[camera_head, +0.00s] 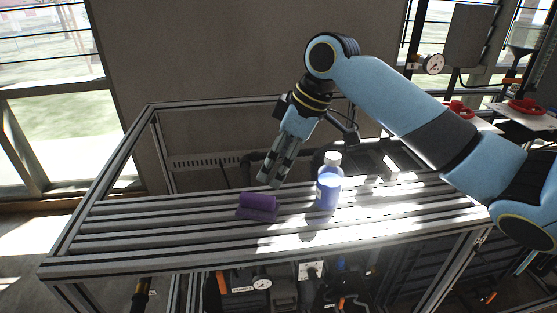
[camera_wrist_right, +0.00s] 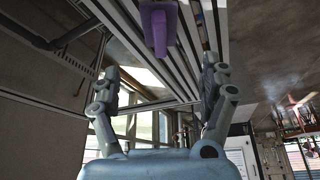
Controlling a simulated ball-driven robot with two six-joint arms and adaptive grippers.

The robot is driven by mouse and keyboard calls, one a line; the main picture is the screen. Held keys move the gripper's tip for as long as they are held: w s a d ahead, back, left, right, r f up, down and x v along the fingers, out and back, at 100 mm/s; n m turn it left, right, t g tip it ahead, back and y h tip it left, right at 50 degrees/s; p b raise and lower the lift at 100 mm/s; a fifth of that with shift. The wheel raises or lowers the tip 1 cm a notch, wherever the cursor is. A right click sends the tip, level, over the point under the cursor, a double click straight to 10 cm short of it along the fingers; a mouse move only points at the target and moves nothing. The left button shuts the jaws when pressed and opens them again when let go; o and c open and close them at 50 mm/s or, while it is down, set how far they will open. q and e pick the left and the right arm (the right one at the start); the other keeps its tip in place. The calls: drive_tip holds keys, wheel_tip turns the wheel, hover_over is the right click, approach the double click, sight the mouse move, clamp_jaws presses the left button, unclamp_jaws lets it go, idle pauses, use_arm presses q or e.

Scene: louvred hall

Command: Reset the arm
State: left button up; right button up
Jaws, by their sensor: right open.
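My right gripper (camera_head: 270,180) hangs over the slatted bench from the light-blue arm that comes in from the right. In the right wrist view its two fingers (camera_wrist_right: 160,88) are spread apart with nothing between them. A purple block-like object (camera_head: 258,206) lies on the slats just below and left of the fingertips, apart from them. It also shows in the right wrist view (camera_wrist_right: 159,24), at the top. A bottle with blue contents and a white cap (camera_head: 328,184) stands upright to the right of the gripper. My left gripper is in neither view.
The slatted metal bench (camera_head: 130,228) has free room on its left. A small white item (camera_head: 391,168) sits toward its back right. Pipes and a gauge (camera_head: 433,64) with red valve handles (camera_head: 525,106) stand at the right. Machinery (camera_head: 250,290) is under the bench.

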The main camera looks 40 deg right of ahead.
idle(0.3)
drive_tip(key=s+a+f+m+h, duration=0.2)
drive_tip(key=s+a+f+m, duration=0.1)
drive_tip(key=s, duration=0.8)
drive_tip(key=s+a+f+m+h, duration=0.2)
drive_tip(key=s+a+m, duration=0.1)
drive_tip(key=s, duration=0.9)
wheel_tip(320, 180, down, 37)
drive_tip(key=s+d+g+b, duration=0.2)
drive_tip(key=d+b, duration=0.1)
drive_tip(key=b, duration=0.6)
drive_tip(key=s+f+g+b, duration=0.1)
drive_tip(key=s+f+b, duration=0.4)
drive_tip(key=s+f, duration=1.2)
wheel_tip(320, 180, down, 3)
drive_tip(key=shift+s+d+r+m+y, duration=0.1)
drive_tip(key=shift+s+d+m+y, duration=0.2)
drive_tip(key=shift+s, duration=0.1)
